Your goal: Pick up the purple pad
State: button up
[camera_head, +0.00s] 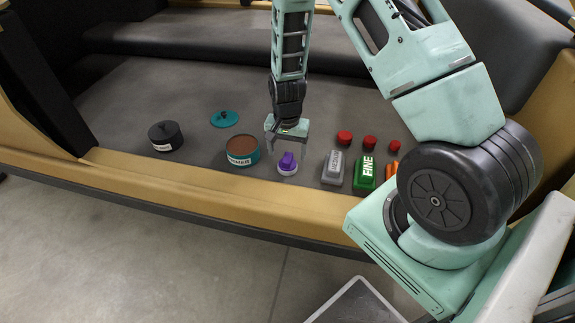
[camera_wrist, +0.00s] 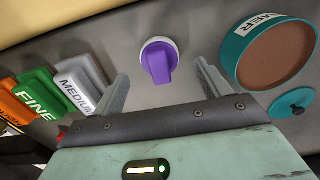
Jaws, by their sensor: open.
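The purple pad (camera_head: 287,161) is a purple piece with a raised grip on a white round base. It sits on the grey surface near its tan front edge. In the wrist view the purple pad (camera_wrist: 158,63) lies ahead of and between the two fingers. My gripper (camera_head: 287,145) is open and empty, pointing down just above and behind the pad. In the wrist view my gripper (camera_wrist: 160,85) shows its fingers spread to either side of the pad, with nothing between them touching it.
A teal tub with brown contents (camera_head: 243,146) stands left of the pad, with a teal lid (camera_head: 224,118) behind it. A black lidded pot (camera_head: 166,136) is farther left. A grey MEDIUM block (camera_head: 333,168) and green FINE block (camera_head: 364,173) stand right; red round pieces (camera_head: 345,137) lie behind.

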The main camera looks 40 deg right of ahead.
aim_at(287, 157)
notch_tip(287, 157, down, 4)
jog(key=shift+d+r, duration=0.1)
jog(key=c, duration=1.1)
notch_tip(287, 157, up, 10)
jog(key=shift+r+p, duration=0.1)
jog(key=shift+p, duration=0.4)
